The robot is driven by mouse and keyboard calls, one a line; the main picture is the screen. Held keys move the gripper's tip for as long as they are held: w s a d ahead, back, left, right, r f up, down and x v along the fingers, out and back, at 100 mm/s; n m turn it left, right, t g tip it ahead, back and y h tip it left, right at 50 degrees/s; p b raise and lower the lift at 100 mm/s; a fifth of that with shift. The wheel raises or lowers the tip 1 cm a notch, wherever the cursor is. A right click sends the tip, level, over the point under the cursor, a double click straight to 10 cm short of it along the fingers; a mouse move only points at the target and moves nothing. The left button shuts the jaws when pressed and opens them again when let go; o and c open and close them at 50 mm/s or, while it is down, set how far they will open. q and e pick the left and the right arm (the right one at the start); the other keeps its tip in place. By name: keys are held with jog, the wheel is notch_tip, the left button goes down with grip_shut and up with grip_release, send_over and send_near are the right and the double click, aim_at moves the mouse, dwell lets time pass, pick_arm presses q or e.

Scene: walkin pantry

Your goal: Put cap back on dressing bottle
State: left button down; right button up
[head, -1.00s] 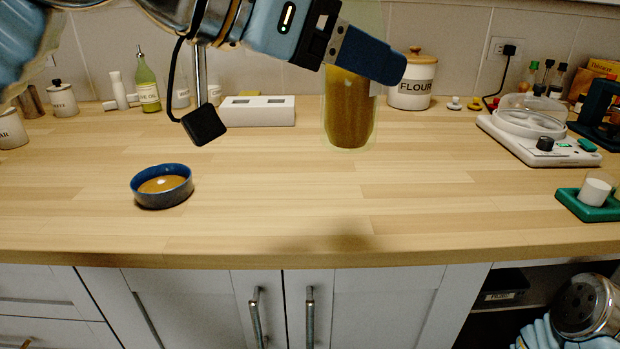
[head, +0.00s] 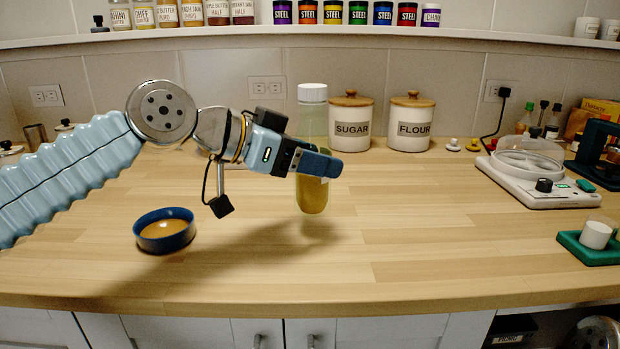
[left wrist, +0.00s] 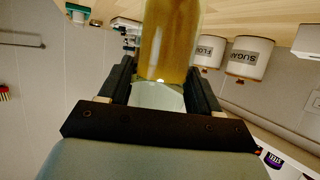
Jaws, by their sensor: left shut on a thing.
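The dressing bottle (head: 313,192) is a tall clear bottle with amber liquid in its lower part. It stands upright with a white cap-like top (head: 312,93); I cannot tell how this top sits. My left gripper (head: 318,163) is shut around the middle of the bottle. The left wrist view shows the bottle (left wrist: 168,40) between the fingers (left wrist: 160,85). I cannot tell whether its base touches the counter. A white cylinder (head: 596,235), possibly a cap, sits on a green tray (head: 572,246) at the right. My right gripper is not in view.
A blue bowl (head: 142,238) with brown liquid stands left of the bottle on the wooden counter (head: 430,240). Sugar (head: 351,122) and flour (head: 411,122) canisters stand behind. A white appliance (head: 530,185) is at the right. The middle-right counter is clear.

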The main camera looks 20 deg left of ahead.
aim_at(309, 178)
pick_arm(q)
jog(key=shift+w+a+f, duration=0.1)
jog(key=shift+w+f, duration=0.05)
jog(key=shift+f, duration=0.75)
jog(key=shift+w+a+f, duration=0.1)
jog(key=shift+f, duration=0.8)
jog(key=shift+f+b, duration=0.15)
jog(key=shift+b, duration=0.25)
jog(key=shift+c, duration=1)
grip_release()
jog(key=shift+d, duration=0.1)
jog(key=shift+r, duration=0.25)
jog(key=v, duration=1.2)
